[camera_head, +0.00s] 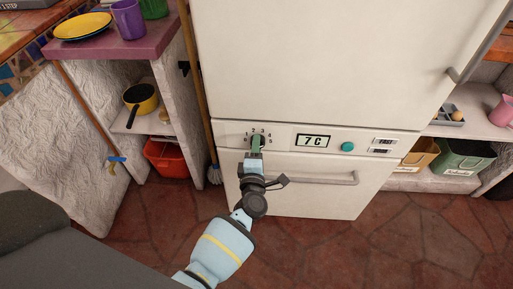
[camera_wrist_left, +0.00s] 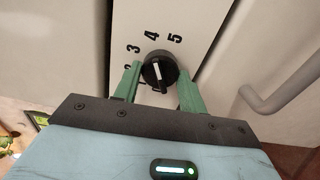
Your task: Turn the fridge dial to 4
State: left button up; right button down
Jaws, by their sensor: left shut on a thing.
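The fridge dial (camera_wrist_left: 160,72) is a round black knob on the control strip. A white line on its face runs nearly up and down in the left wrist view, its upper end roughly toward the 4. I cannot tell which end is the pointer. Numerals 3, 4 and 5 show around it; a lower one is partly hidden. My left gripper (camera_head: 257,144) reaches the dial from below, and its green fingers (camera_wrist_left: 158,85) are closed on both sides of it. The fridge display (camera_head: 313,141) reads 7 C. My right gripper is not in view.
A teal button (camera_head: 348,146) sits right of the display. The lower door handle (camera_head: 315,178) runs below the strip, close to my left wrist. A broom (camera_head: 214,172) stands at the fridge's left side. Shelves with bins flank the fridge; the stone floor in front is clear.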

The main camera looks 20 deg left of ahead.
pick_arm(q)
jog(key=o, duration=1)
jog(key=p+v, duration=0.2)
jog(key=v, duration=0.5)
jog(key=shift+s+d, duration=0.1)
jog(key=shift+s, duration=0.2)
jog(key=shift+w+r, duration=0.1)
